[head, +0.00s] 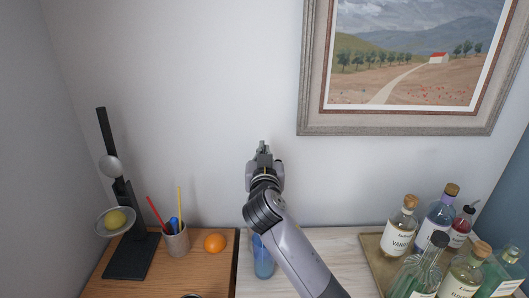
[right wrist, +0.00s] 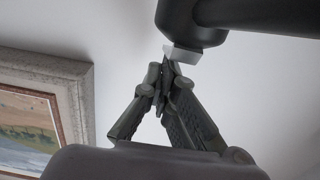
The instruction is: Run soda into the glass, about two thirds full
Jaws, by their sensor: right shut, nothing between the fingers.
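My right gripper (head: 264,150) is shut and empty in the middle of the head view, its fingertips pointing up the picture toward the wall. In the right wrist view its fingertips (right wrist: 168,58) meet close beside a small pale grey block under a dark rounded part (right wrist: 190,22); I cannot tell whether they touch, or what that part belongs to. A blue glass vessel (head: 263,262), perhaps the soda bottle, stands behind my right arm, its top hidden. No drinking glass shows clearly. My left gripper is out of view.
At left are a black stand (head: 130,255) with a dish (head: 102,228) holding a yellow fruit, a pencil cup (head: 177,244) and an orange (head: 214,243). At right a tray (head: 372,249) holds several bottles. A framed painting (head: 302,100) hangs above. The pale counter (head: 345,258) between is clear.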

